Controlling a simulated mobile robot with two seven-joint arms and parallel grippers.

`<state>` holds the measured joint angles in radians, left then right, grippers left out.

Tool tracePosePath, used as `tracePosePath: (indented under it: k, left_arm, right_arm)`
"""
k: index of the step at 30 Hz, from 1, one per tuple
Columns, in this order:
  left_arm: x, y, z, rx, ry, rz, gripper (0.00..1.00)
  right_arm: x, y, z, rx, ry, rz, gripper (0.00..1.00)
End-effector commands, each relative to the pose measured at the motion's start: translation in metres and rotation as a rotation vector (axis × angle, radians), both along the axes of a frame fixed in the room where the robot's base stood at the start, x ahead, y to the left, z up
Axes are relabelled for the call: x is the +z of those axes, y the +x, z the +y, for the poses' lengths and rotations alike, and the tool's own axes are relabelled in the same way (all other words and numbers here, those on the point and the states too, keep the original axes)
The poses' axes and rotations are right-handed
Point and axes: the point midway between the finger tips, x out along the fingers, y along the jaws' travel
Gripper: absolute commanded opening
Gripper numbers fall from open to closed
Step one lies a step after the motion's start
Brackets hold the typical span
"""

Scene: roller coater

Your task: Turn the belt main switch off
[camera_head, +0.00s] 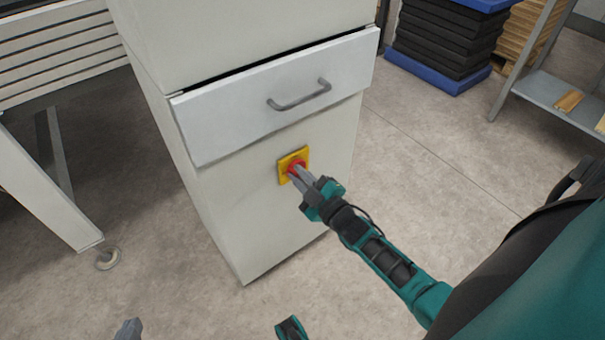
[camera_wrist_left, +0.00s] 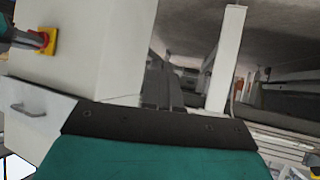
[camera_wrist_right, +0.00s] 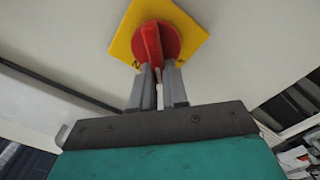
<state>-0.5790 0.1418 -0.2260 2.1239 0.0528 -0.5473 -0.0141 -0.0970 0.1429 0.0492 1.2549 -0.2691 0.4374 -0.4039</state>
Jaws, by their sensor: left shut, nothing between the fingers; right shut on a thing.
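The belt main switch is a red rotary knob on a yellow square plate (camera_head: 285,168) on the front of a pale cabinet, below its drawer. My right gripper (camera_head: 299,174) is at the knob and partly covers it in the head view. In the right wrist view the red knob (camera_wrist_right: 152,45) has a raised grip bar, and the two grey fingertips of my right gripper (camera_wrist_right: 157,74) are shut on its lower end. My left gripper (camera_wrist_left: 163,72) is shut and empty, away from the switch. The switch plate also shows in the left wrist view (camera_wrist_left: 52,40).
The cabinet drawer (camera_head: 225,115) with a grey handle (camera_head: 299,95) sits slightly open above the switch. A white machine frame (camera_head: 50,190) stands at left. Stacked dark pads (camera_head: 440,40) and a metal rack (camera_head: 545,95) stand at the back right. The floor right of the cabinet is clear.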

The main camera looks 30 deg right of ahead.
Motion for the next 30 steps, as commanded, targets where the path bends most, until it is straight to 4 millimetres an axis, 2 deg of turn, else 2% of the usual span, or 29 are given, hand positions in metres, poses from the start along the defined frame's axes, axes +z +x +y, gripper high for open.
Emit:
tracePosePath:
  k: [18, 30]
  left_arm:
    - [-0.011, -0.001, -0.005, -0.013, -0.006, 0.009, 0.0]
    - [-0.009, 0.003, -0.008, -0.017, -0.012, 0.0, 0.0]
  right_arm:
    - [-0.014, -0.001, 0.006, 0.0, -0.554, -0.042, 0.0]
    - [-0.017, -0.001, 0.006, -0.001, -0.751, -0.057, 0.0]
